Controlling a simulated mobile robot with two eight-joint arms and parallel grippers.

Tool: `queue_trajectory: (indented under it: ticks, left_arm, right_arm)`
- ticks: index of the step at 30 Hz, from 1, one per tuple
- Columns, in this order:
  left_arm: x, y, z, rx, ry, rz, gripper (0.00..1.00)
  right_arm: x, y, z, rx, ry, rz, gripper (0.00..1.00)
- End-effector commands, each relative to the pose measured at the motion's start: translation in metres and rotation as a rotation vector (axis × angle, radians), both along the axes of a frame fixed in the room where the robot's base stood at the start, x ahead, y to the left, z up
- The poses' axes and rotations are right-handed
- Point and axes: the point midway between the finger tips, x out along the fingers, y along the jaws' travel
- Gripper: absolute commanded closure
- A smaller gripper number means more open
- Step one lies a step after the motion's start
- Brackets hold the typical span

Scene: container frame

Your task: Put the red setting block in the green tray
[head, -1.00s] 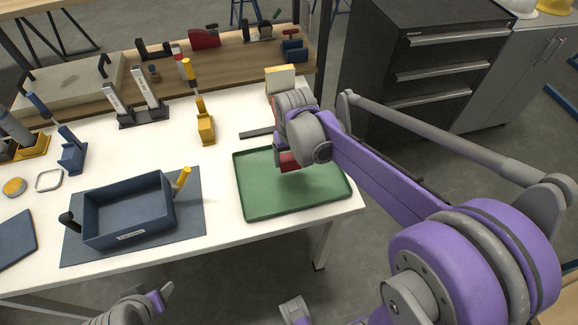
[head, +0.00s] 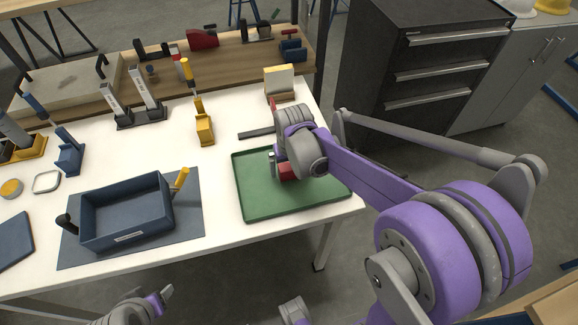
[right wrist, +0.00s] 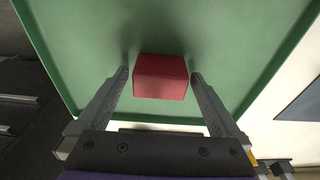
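The red setting block (head: 287,172) is at the green tray (head: 262,204), inside its rim and low over or on its floor. In the right wrist view the red block (right wrist: 161,77) sits between the two fingers of my right gripper (right wrist: 160,76), with a narrow gap on each side. The right gripper (head: 281,163) is open around the block in the head view, its wrist partly hiding it. The green tray floor (right wrist: 85,45) shows around the block. My left gripper (head: 160,298) is low in the head view, away from the table items; its opening is unclear.
A blue bin (head: 128,234) stands on a dark mat (head: 190,222) left of the tray. A yellow holder (head: 204,130) and a dark bar (head: 257,133) lie behind the tray. A cream-and-wood block (head: 279,82) stands farther back. The tray's front left is clear.

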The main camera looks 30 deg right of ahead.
Motion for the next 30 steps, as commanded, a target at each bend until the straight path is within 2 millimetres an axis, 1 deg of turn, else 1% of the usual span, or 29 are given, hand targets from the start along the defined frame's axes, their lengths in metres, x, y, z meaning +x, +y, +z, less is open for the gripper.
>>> queue_trajectory:
  ticks: [5, 8, 11, 18, 21, 25, 28, 30]
  left_arm:
    - [0.0, 0.0, 0.002, 0.0, -0.001, 0.0, 0.36]
    - [0.001, 0.0, 0.004, 0.0, -0.002, 0.0, 0.36]
    - [0.001, 0.0, 0.007, 0.0, -0.003, 0.0, 0.36]
    - [0.003, 0.0, 0.014, 0.0, -0.005, 0.0, 0.36]
    - [0.003, 0.0, 0.016, 0.0, -0.006, 0.0, 0.36]
    - [0.004, 0.0, 0.018, 0.0, -0.007, 0.0, 0.36]
    - [0.004, 0.0, 0.018, 0.0, -0.007, 0.0, 0.36]
    - [0.004, 0.0, 0.018, 0.0, -0.007, 0.0, 0.36]
  right_arm:
    - [0.0, 0.0, 0.002, 0.0, 0.0, 0.0, 0.0]
    - [-0.001, 0.0, 0.011, 0.0, 0.0, 0.0, 0.0]
    - [-0.003, 0.001, 0.028, 0.0, -0.001, 0.0, 0.0]
    - [-0.011, 0.003, 0.08, 0.0, 0.0, 0.0, 0.0]
    - [-0.014, 0.003, 0.098, 0.0, 0.0, 0.0, 0.0]
    - [-0.016, 0.004, 0.114, 0.0, 0.0, 0.0, 0.0]
    - [-0.019, 0.005, 0.12, 0.0, -0.003, 0.002, 0.0]
    - [-0.026, 0.009, 0.12, -0.002, -0.014, 0.013, 0.0]
